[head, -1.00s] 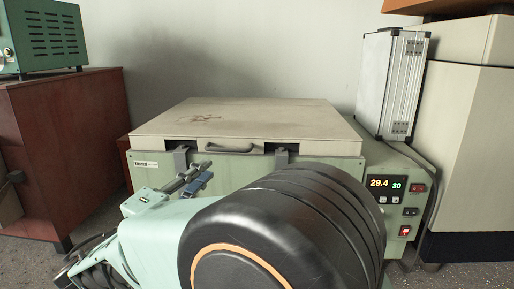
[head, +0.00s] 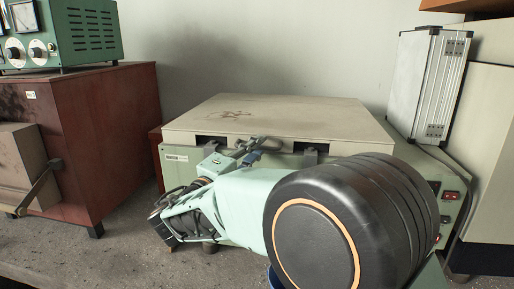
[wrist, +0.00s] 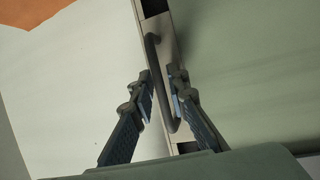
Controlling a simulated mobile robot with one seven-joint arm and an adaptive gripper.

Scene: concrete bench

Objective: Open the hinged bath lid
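The bath lid (head: 300,115) is a flat cream slab lying level and closed on the pale green bath body (head: 178,168). A brown stain marks its top. In the wrist view, the dark bar handle (wrist: 156,62) runs along the lid's front edge. My gripper (wrist: 162,88) has its two blue-padded fingers apart, one on each side of the handle, with gaps visible. In the head view my gripper (head: 250,150) is at the front edge of the lid, where it and my arm hide most of the handle.
A silver case (head: 415,85) stands behind the bath's right side, near the lid. A red-brown cabinet (head: 85,130) with a green instrument (head: 85,38) is at left. The control panel is mostly hidden by my arm. Space above the lid is clear.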

